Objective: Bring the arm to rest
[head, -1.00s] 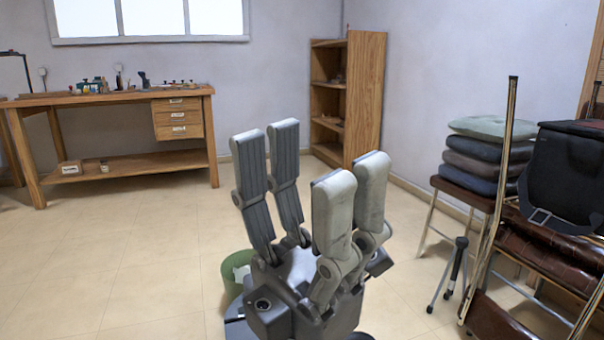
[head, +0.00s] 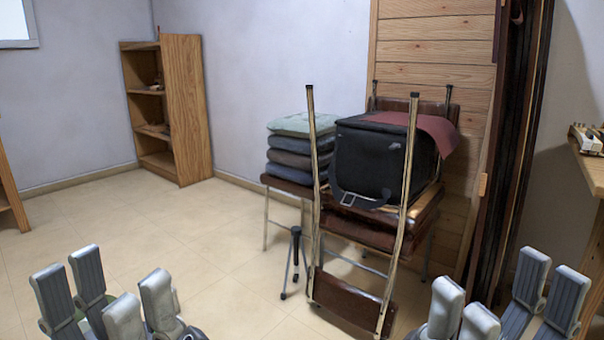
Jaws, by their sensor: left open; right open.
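My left gripper (head: 105,290) is at the bottom left of the head view, its grey padded fingers pointing up and spread apart. Nothing is between them. My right gripper (head: 503,295) is at the bottom right, also pointing up with its fingers apart and empty. The lower parts of both grippers and the arms behind them are cut off by the bottom edge of the picture. Neither gripper is seen touching anything. No piano keys are in view.
Stacked brown folding chairs (head: 375,238) with a black bag (head: 383,165) stand ahead. Beside them are piled cushions (head: 300,150) and a small black tripod (head: 294,262). A wooden shelf (head: 188,110) is in the far corner. A wooden table (head: 590,168) edges in at right. Floor at left is clear.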

